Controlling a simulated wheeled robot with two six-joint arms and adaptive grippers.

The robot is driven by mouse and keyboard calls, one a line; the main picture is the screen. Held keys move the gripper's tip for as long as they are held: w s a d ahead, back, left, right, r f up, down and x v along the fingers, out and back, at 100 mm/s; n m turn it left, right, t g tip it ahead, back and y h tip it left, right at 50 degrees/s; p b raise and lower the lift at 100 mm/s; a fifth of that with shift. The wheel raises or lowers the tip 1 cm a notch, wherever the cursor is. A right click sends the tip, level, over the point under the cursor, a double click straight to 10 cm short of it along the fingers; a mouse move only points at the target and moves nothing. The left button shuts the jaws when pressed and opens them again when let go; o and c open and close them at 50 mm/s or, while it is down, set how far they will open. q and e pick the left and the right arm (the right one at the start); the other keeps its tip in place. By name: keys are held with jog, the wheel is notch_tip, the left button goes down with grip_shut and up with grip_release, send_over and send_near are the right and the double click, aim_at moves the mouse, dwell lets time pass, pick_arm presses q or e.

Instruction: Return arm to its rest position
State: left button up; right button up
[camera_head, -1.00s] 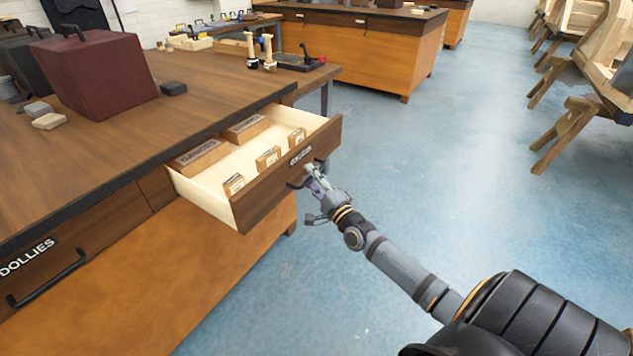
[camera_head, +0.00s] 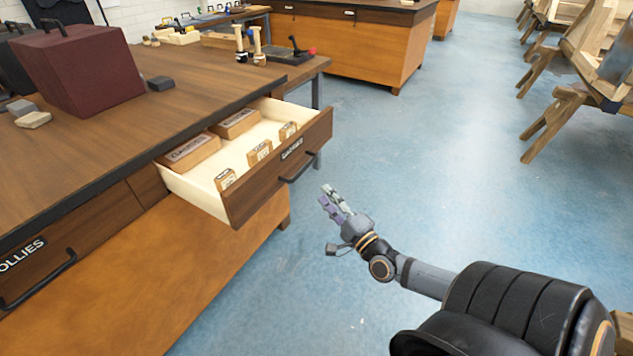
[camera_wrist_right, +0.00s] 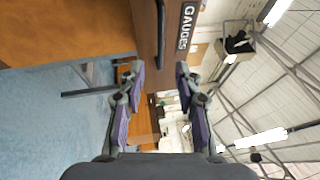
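My right gripper (camera_head: 336,203) is in front of the open drawer, apart from its handle and over the blue floor. In the right wrist view the two purple-padded fingers (camera_wrist_right: 160,92) are spread with nothing between them. The drawer (camera_head: 262,183), labelled GAUGES, stands pulled out from the bench and holds several wooden blocks. Its dark handle (camera_head: 298,168) is free of the gripper. The drawer front (camera_wrist_right: 172,30) also shows in the right wrist view, beyond the fingers. My left gripper is not in view.
The wooden bench (camera_head: 135,128) fills the left, with a dark red box (camera_head: 80,68) on top. Another bench (camera_head: 350,45) stands behind. Wooden frames (camera_head: 570,85) stand at the right. The blue floor (camera_head: 440,140) between is clear.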

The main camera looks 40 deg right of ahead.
notch_tip(320, 180, down, 16)
jog(key=s+d+n+g, duration=0.2)
jog(key=n+g, duration=0.2)
jog(key=n, duration=0.2)
jog(key=s+a+f+n+g, duration=0.2)
jog(key=s+f+n+g, duration=0.3)
jog(key=f, duration=0.7)
jog(key=s+a+f+n+g, duration=0.2)
jog(key=s+f+n+g, duration=0.15)
jog(key=s+f, duration=0.65)
jog(key=s+a+f+n+g, duration=0.5)
jog(key=s+a+f+g, duration=0.15)
jog(key=s+f, duration=0.5)
pick_arm(q)
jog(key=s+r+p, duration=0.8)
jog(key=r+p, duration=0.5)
jog(key=p, duration=0.5)
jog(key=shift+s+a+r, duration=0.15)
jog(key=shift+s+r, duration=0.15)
pick_arm(e)
jog(key=s+r, duration=0.9)
jog(key=r, duration=0.4)
jog(key=shift+h, duration=0.4)
